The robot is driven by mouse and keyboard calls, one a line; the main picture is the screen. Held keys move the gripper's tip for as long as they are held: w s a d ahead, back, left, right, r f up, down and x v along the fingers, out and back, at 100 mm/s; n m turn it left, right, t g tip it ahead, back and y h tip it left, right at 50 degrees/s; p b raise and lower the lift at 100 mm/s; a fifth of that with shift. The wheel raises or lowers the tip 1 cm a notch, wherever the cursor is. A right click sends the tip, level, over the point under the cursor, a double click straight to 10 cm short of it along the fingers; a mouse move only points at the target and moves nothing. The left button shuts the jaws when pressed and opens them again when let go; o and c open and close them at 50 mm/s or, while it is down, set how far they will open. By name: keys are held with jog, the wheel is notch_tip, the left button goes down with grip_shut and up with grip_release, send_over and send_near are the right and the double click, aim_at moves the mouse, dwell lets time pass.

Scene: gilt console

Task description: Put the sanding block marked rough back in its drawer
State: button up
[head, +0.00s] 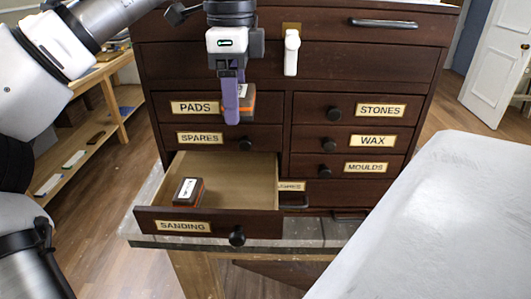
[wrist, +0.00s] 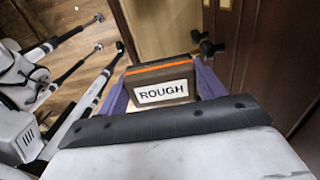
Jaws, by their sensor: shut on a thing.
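My gripper (head: 231,103) is shut on the sanding block marked rough (wrist: 163,84), which has a dark body, an orange stripe and a white label reading ROUGH. In the head view the held block (head: 248,101) is partly hidden behind the purple fingers, in front of the PADS drawer. The drawer labelled SANDING (head: 208,223) is pulled open, below my gripper. Another dark and orange block (head: 187,191) with a white label lies in it at the left; its label is too small to read. The right part of this drawer's floor is bare.
The dark cabinet has closed drawers labelled PADS (head: 194,107), SPARES (head: 199,138), STONES (head: 380,110), WAX (head: 373,140) and MOULDS (head: 366,167). A white latch-like piece (head: 291,52) hangs on its upper front. A pale grey surface (head: 440,220) fills the right foreground.

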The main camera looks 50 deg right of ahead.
jog(key=shift+s+d+f, duration=0.1)
jog(key=shift+s, duration=0.05)
send_over(245, 203)
jog(key=f, duration=1.5)
jog(key=shift+w, duration=0.25)
jog(key=shift+f, duration=2.45)
jog(key=shift+f, duration=0.3)
jog(key=shift+s+f, duration=0.2)
jog(key=shift+f, duration=0.1)
jog(key=o, duration=0.7)
jog(key=shift+f, duration=0.1)
notch_tip(245, 203, up, 14)
jog(key=shift+w+f+b, duration=0.15)
jog(key=shift+f+b, duration=0.1)
jog(key=shift+b, duration=0.45)
